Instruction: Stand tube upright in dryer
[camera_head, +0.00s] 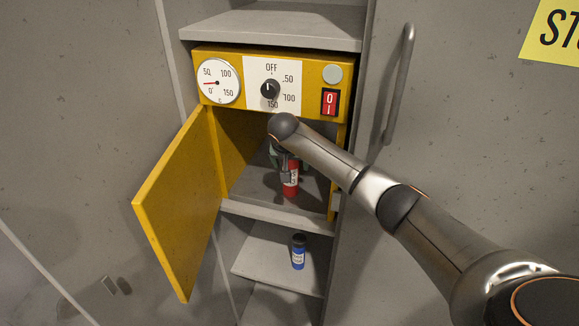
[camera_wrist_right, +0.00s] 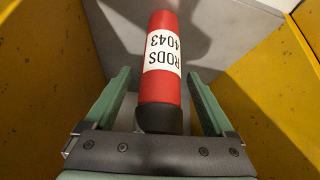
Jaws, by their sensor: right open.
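The dryer is a yellow cabinet (camera_head: 227,57) with its door (camera_head: 178,205) swung open to the left. A red tube (camera_head: 291,187) with a white label stands on the dryer's grey floor and looks upright. In the right wrist view, the red tube (camera_wrist_right: 158,90) has its dark cap towards my gripper and its label reads "RODS 4043". My right gripper (camera_wrist_right: 158,76) is open, with one green finger on each side of the tube and gaps visible between. In the head view, my right gripper (camera_head: 285,160) is inside the dryer, partly hidden by my arm. My left gripper is not in view.
A blue tube (camera_head: 298,254) with a dark cap stands on the shelf (camera_head: 262,262) below. The dryer front carries a gauge (camera_head: 229,92), a knob (camera_head: 270,89) and a red switch (camera_head: 330,103). A locker handle (camera_head: 401,85) is to the right.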

